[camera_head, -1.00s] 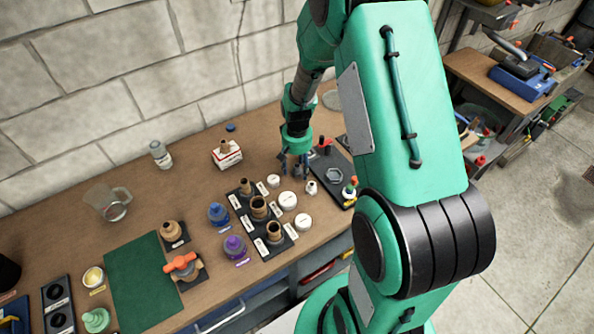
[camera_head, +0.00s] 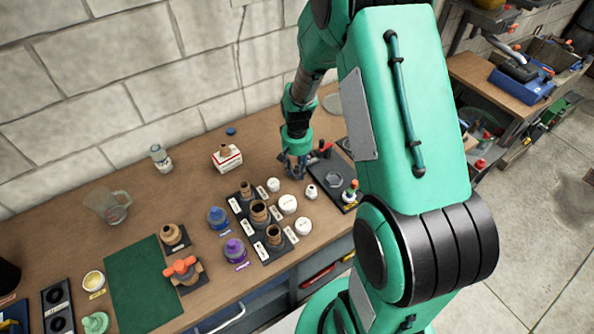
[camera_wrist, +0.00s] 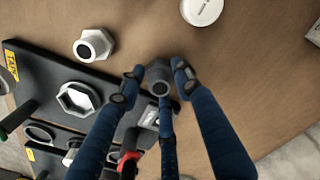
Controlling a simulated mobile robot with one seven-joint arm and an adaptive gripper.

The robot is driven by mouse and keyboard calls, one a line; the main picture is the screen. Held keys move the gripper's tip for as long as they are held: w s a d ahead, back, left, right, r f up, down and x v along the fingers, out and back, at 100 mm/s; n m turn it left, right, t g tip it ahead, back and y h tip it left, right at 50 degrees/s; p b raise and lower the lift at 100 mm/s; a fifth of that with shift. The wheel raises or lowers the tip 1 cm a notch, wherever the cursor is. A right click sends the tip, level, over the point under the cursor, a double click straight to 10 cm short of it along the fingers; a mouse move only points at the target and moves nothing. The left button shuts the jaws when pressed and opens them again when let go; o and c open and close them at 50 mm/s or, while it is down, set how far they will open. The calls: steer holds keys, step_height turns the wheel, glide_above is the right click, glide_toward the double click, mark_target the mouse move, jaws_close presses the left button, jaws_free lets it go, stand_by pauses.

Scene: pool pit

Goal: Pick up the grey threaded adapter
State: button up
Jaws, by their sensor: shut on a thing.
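The grey threaded adapter (camera_wrist: 159,76) is a small dark-grey fitting with a round opening, seen from above in the wrist view. My gripper (camera_wrist: 157,78) has its blue fingers closed around it, with fingertips on both sides and a third finger below it in the picture. In the head view my gripper (camera_head: 295,174) is low over the bench, just left of the black tray; the adapter is hidden there by the fingers. I cannot tell whether the adapter touches the bench.
A pale hex fitting (camera_wrist: 95,45) stands close by, and a white round cap (camera_wrist: 201,10) lies beyond. The black tray (camera_head: 322,172) holds a hex ring (camera_wrist: 78,98) and red- and green-handled tools. Brown fittings on black plates (camera_head: 262,230) stand nearby.

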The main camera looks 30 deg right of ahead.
mark_target(297, 167)
step_height(297, 167, up, 9)
steer(key=shift+f+p, duration=0.15)
steer(key=shift+p, duration=0.55)
stand_by(0.3)
